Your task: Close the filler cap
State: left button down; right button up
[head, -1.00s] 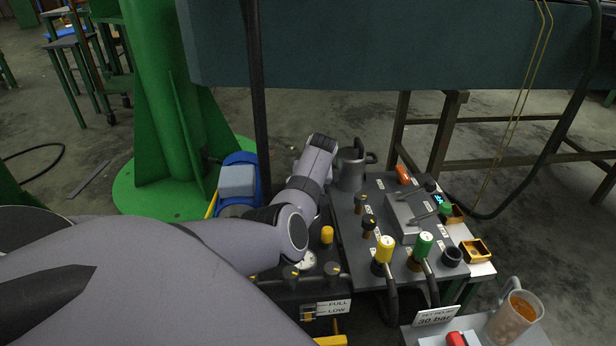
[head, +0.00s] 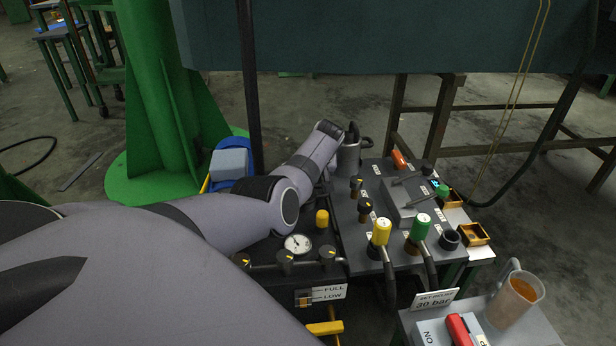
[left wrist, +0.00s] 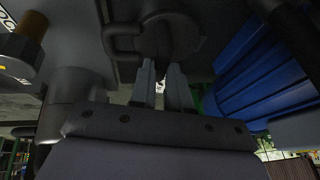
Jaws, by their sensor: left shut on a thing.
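I cannot pick out the filler cap for certain. A grey can-like cylinder (head: 348,160) with a side handle stands at the back left of the grey panel, with a dark curved part (head: 353,131) at its top. My left arm reaches to its left side; the fingers are hidden in the head view. In the left wrist view, my left gripper (left wrist: 162,88) is shut on a dark part below a dark round body (left wrist: 165,35) with a side loop. What is between the fingertips is too dark to name. My right gripper is not in view.
A yellow knob (head: 322,218) and a gauge (head: 298,243) sit near my forearm. Yellow (head: 381,232) and green (head: 421,227) handles rise from the panel. A blue unit (head: 228,165) lies left of my arm. A jug of orange liquid (head: 516,298) stands at front right.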

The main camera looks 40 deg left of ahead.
pick_arm(q)
jog(key=shift+w+d+f, duration=0.5)
jog(key=shift+d+f, duration=0.2)
jog(key=shift+d, duration=0.2)
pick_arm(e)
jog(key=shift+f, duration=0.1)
pick_arm(q)
jog(key=c, duration=1.4)
grip_release()
jog(key=shift+c, duration=0.2)
jog(key=o, duration=0.3)
jog(key=shift+w+d+f, duration=0.15)
jog(key=shift+f, duration=0.05)
jog(key=shift+o, duration=0.2)
jog(key=shift+h, duration=0.3)
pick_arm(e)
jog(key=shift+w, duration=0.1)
pick_arm(q)
jog(key=shift+r+p, duration=0.2)
jog(key=shift+p, duration=0.1)
jog(key=a+p+v, duration=0.1)
jog(key=p+v, duration=0.4)
jog(key=v, duration=0.2)
jog(key=shift+r, duration=0.25)
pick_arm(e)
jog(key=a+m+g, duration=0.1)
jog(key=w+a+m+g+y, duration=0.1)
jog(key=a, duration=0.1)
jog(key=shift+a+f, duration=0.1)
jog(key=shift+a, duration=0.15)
